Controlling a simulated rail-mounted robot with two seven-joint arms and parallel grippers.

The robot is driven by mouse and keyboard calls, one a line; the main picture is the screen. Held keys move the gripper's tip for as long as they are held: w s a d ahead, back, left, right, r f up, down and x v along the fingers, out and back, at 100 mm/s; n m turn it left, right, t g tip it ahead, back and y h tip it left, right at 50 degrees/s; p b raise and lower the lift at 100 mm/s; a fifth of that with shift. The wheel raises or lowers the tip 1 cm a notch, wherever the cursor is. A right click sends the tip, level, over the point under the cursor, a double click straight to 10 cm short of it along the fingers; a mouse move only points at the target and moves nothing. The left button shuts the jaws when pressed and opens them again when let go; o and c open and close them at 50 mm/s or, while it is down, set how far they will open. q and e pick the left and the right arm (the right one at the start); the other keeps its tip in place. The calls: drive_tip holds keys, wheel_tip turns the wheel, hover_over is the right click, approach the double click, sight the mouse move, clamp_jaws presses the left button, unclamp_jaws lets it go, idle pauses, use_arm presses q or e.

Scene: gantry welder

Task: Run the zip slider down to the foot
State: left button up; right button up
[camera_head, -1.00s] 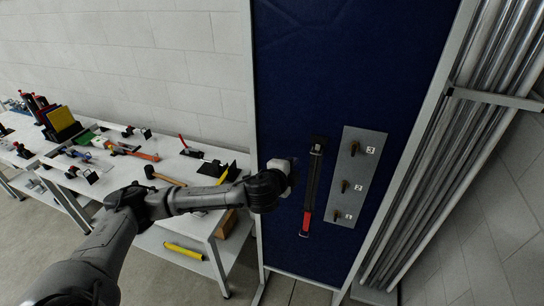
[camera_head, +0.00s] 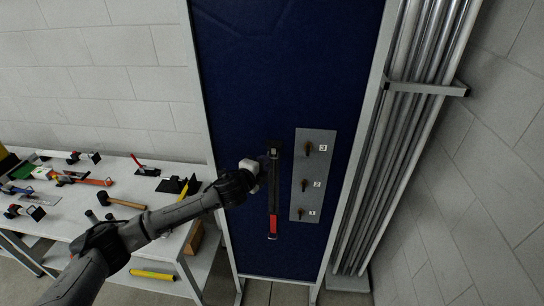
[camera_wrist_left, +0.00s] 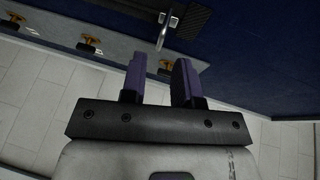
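The zip (camera_head: 273,195) is a dark upright strip on a blue panel, with a red foot (camera_head: 272,226) at its lower end. The metal slider pull (camera_wrist_left: 166,30) shows in the left wrist view, hanging from the dark zip top. My left gripper (camera_head: 265,162) is beside the upper end of the zip in the head view. In the left wrist view its two purple fingers (camera_wrist_left: 159,62) are apart with nothing between them. The pull lies just beyond the fingertips, roughly in line with the gap. My right gripper is not in view.
A grey plate (camera_head: 313,175) with three brass hooks numbered 1 to 3 is right of the zip. The blue panel (camera_head: 285,70) has a pale frame. Metal tubes (camera_head: 385,150) stand at the right. A white bench (camera_head: 130,185) with tools is at the left.

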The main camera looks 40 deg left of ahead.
use_arm(q)
drive_tip(key=shift+p+x, duration=0.35)
drive_tip(key=shift+x, duration=2.5)
drive_tip(key=shift+c, duration=0.4)
clamp_jaws()
